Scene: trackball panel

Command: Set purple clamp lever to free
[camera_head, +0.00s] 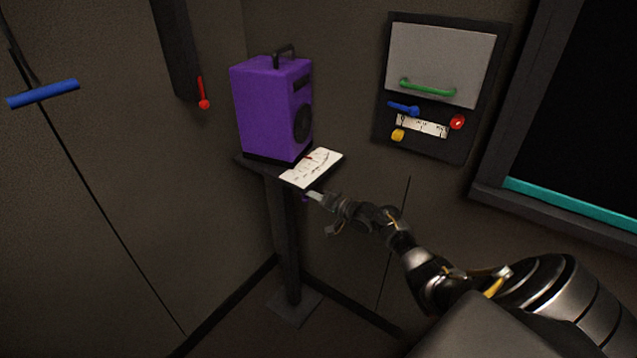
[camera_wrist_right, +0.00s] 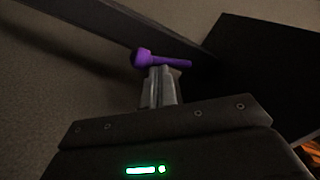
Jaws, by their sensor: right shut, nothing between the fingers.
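The purple clamp lever (camera_wrist_right: 172,60) shows in the right wrist view as a thin rod with a round knob at its left end. It lies nearly level across the picture, just beyond my right fingertips. In the head view only a small purple bit of it (camera_head: 305,198) shows, under the stand's front edge. My right gripper (camera_head: 315,196) is shut and empty there; it also shows in the wrist view (camera_wrist_right: 160,75). Its tips are at or very near the lever's rod, and I cannot tell whether they touch. My left gripper is not in view.
A purple speaker-like box (camera_head: 268,108) and a white label plate (camera_head: 312,167) sit on the dark stand (camera_head: 287,245). A wall panel (camera_head: 440,65) with a green handle and small knobs is right of it. A red lever (camera_head: 203,93) and blue handle (camera_head: 43,94) are left.

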